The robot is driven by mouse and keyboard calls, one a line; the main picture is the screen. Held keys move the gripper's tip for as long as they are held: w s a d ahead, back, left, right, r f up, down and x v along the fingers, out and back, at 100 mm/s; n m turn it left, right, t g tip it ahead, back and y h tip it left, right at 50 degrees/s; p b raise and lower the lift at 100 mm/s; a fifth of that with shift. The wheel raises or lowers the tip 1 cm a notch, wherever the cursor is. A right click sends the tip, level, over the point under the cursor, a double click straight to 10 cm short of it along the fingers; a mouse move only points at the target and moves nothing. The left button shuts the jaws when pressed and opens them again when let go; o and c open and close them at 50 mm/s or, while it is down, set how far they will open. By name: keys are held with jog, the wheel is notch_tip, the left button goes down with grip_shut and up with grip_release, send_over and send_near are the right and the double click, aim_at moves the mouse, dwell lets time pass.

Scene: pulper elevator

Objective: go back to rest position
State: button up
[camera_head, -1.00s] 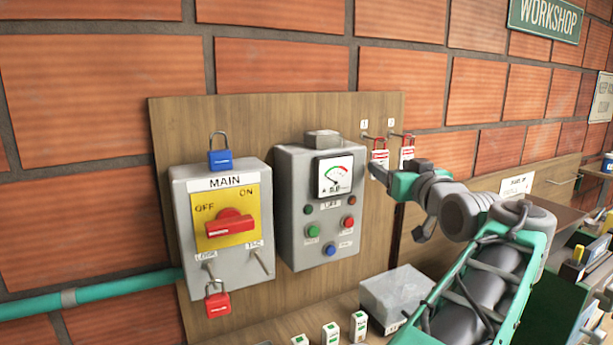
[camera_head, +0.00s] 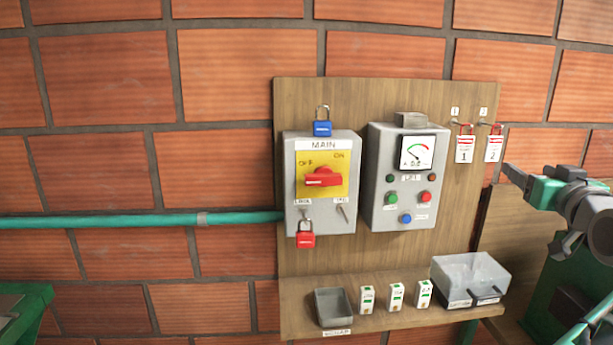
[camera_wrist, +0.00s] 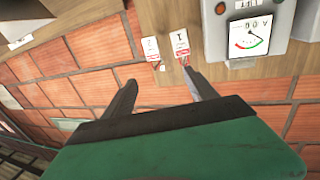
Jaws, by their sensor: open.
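My gripper (camera_head: 530,205) is at the right edge in the head view, in front of the lower right of the wooden panel and apart from it. In the wrist view my gripper (camera_wrist: 160,95) shows two dark fingers spread apart with nothing between them. Beyond the fingers, two red-and-white tags numbered 1 (camera_head: 466,147) and 2 (camera_head: 494,147) hang on hooks. They also show in the wrist view, tag 1 (camera_wrist: 180,44) and tag 2 (camera_wrist: 151,50). Part of my arm is cut off by the right edge of the head view.
The grey MAIN switch box (camera_head: 322,222) has a blue padlock (camera_head: 322,128) on top and a red padlock (camera_head: 306,239) below. Right of it is the meter box (camera_head: 380,170). The shelf (camera_head: 300,300) holds a small tray (camera_head: 332,307), several white labelled blocks and a clear-lidded box (camera_head: 470,274).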

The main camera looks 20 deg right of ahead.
jog(key=w+a+f+n+g+y, duration=0.1)
jog(key=w+a+f+g+y, duration=0.15)
jog(key=w+a+f, duration=0.55)
jog(key=w+a+f+n+g+y, duration=0.15)
jog(key=w+a+f+y, duration=0.25)
jog(key=a+f, duration=0.7)
jog(key=s+a+f+n+g+y, duration=0.1)
jog(key=a+f+g, duration=0.1)
jog(key=a+f, duration=0.35)
jog(key=s+a+f+g, duration=0.1)
jog(key=a+f, duration=0.1)
jog(key=a, duration=0.7)
jog(key=s+a+f+n+g, duration=0.2)
jog(key=s+a+f+g, duration=0.3)
jog(key=s+a+f, duration=0.5)
jog(key=s+a, duration=0.1)
jog(key=s, duration=0.2)
jog(key=shift+f+y, duration=0.3)
jog(key=shift+y, duration=0.05)
jog(key=shift+a, duration=0.4)
